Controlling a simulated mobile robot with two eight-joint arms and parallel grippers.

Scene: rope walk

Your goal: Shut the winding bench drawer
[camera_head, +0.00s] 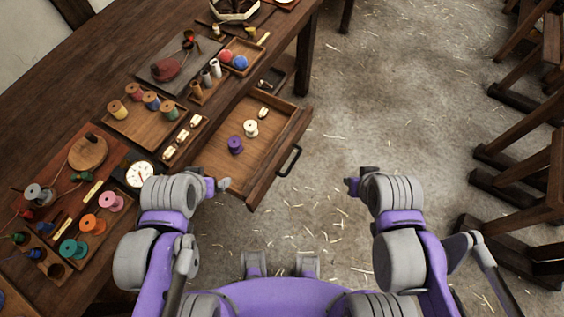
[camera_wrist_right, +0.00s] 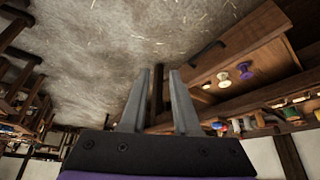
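The winding bench drawer (camera_head: 271,183) is pulled out from the wooden bench (camera_head: 127,54) toward the open floor. Its dark bar handle (camera_head: 289,160) is on the front panel. Inside lie a purple spool (camera_head: 235,145), a cream spool (camera_head: 250,128) and a small pale piece (camera_head: 264,113). My left gripper (camera_head: 223,184) is close to the drawer's near corner; contact and finger gap are unclear. My right gripper (camera_head: 350,185) is over the floor, right of the handle and apart from it. In the right wrist view its fingers (camera_wrist_right: 160,72) are spread and empty, with the drawer (camera_wrist_right: 240,58) beyond.
The bench top holds trays of spools, a dial (camera_head: 140,173) and a dark slab (camera_head: 166,69). A smaller dark open compartment (camera_head: 270,80) sits behind the drawer. Wooden trestles (camera_head: 525,165) stand at right. The straw-strewn floor (camera_head: 400,95) between is clear.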

